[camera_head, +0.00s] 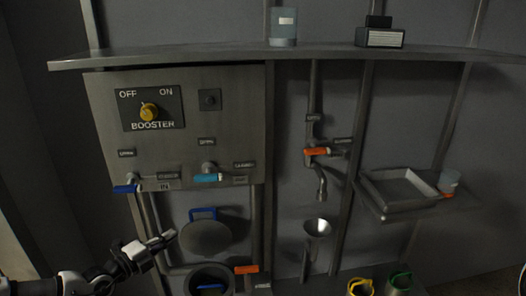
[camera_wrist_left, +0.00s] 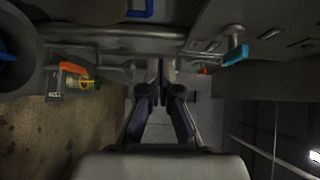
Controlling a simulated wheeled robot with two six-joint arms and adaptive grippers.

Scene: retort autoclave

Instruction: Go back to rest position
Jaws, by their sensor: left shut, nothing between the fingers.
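My left gripper (camera_head: 165,240) comes in from the lower left of the head view, in front of the panel and left of the round grey lid with a blue handle (camera_head: 207,237). Its fingers are shut with nothing between them. In the left wrist view the gripper (camera_wrist_left: 160,88) points ahead, below a horizontal pipe. My right gripper is not in the head view.
A panel has a yellow booster knob (camera_head: 149,111), a blue valve handle (camera_head: 126,188) and a cyan one (camera_head: 207,178). An orange handle (camera_head: 316,152) sits on a pipe above a funnel (camera_head: 317,228). A tray (camera_head: 400,189) stands right; a shelf (camera_head: 230,54) spans above.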

